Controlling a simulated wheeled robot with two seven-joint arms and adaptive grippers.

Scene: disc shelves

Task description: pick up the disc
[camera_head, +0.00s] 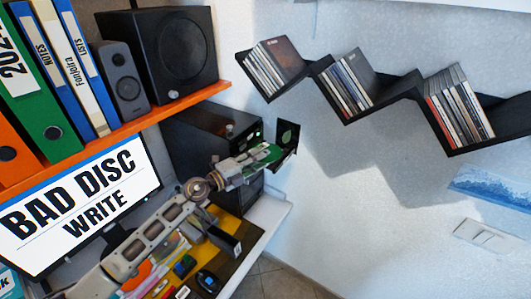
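A black computer tower (195,140) stands under the orange shelf, with a black tray (287,136) sticking out at its right side. A dark round shape with a small green mark shows on the tray; it looks like the disc, but it is too small to be sure. My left arm comes in from the lower left. My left gripper (268,154) is right beside the tray, at its lower left. Its fingertips are small and partly lost against the green and dark parts there, so I cannot tell whether they touch the disc. My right gripper does not show.
The monitor (85,205) reads "BAD DISC WRITE". The orange shelf (120,135) holds binders and speakers (172,55). A black zigzag wall shelf (395,90) holds several disc cases. The desk (262,222) carries small items. Bare wall lies right of the tray.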

